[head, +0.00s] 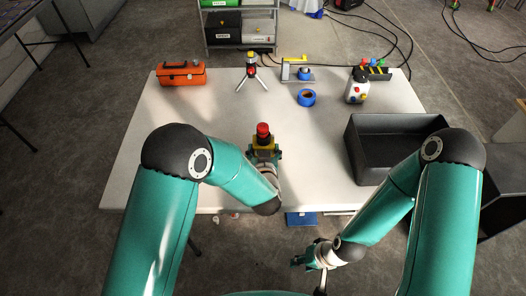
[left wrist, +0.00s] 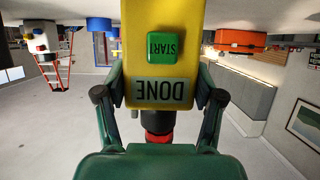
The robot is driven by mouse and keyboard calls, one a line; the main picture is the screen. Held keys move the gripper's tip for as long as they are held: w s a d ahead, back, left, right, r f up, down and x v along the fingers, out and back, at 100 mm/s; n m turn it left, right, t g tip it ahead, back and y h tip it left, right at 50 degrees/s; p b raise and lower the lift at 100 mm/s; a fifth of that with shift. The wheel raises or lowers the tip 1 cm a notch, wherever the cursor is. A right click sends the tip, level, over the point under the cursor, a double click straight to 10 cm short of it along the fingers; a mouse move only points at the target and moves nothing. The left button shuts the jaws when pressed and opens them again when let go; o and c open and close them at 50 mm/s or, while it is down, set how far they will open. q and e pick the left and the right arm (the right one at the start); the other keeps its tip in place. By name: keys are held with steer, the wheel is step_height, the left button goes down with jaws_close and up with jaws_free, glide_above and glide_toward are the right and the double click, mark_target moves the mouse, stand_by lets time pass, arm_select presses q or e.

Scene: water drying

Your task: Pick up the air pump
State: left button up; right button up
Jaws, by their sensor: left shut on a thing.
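A yellow device (head: 264,142) with a red top is in my left gripper (head: 264,155), over the middle of the white table. The left wrist view is upside down and shows the yellow device (left wrist: 160,85) close up, with a green START button and the word DONE. The left fingers are shut on its two sides. No label in view names an air pump, so I cannot tell whether this device is it. My right gripper (head: 306,258) hangs in front of the table's near edge, with nothing clearly in it; its finger opening is too small to tell.
The white table (head: 140,170) holds an orange toolbox (head: 181,74), a small tripod (head: 250,72), blue tape (head: 306,97), a yellow bracket (head: 287,70), a white button box (head: 357,91) and a dark open bin (head: 352,150) at right. A shelf (head: 242,45) stands behind. The table's left side is clear.

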arm_select(q)
steer(key=shift+r, duration=0.2)
steer(key=shift+r, duration=0.6)
step_height(320, 180, up, 18)
steer(key=shift+r, duration=0.25)
arm_select(e)
steer(key=shift+r, duration=0.25)
arm_select(q)
steer(key=shift+f, duration=0.1)
arm_select(e)
steer(key=shift+f, duration=0.1)
arm_select(q)
steer(key=shift+f+b, duration=6.9)
steer(key=shift+f, duration=2.7)
arm_select(e)
step_height(320, 180, down, 14)
arm_select(q)
steer(key=shift+f, duration=0.4)
arm_select(e)
steer(key=shift+f, duration=0.3)
jaws_close()
